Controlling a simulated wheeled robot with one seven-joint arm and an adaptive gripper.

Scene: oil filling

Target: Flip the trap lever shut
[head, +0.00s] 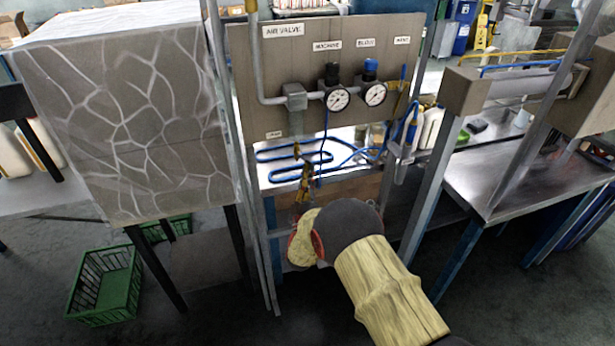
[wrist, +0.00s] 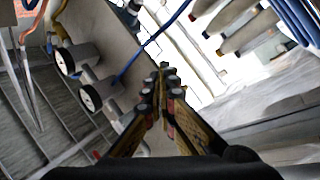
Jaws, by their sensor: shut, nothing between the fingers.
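My gripper (head: 305,172) points up at the grey-brown valve board (head: 350,60) in the head view, below the pipe's left end. In the wrist view my gripper (wrist: 162,72) has its fingertips together with nothing between them. The vertical pipe end (head: 296,122) hangs from a grey block beside a small, unreadable label (head: 273,135). A small yellowish piece shows just above my fingertips, but I cannot tell whether it is the trap lever or part of my gripper. I cannot make out the lever's position or any contact with it.
Two round gauges (head: 356,97) sit on the pipe, with black and blue knobs above. A blue hose (head: 290,178) coils on the bench behind. Metal uprights (head: 425,170) stand at the board's sides. A green crate (head: 105,285) is on the floor at left.

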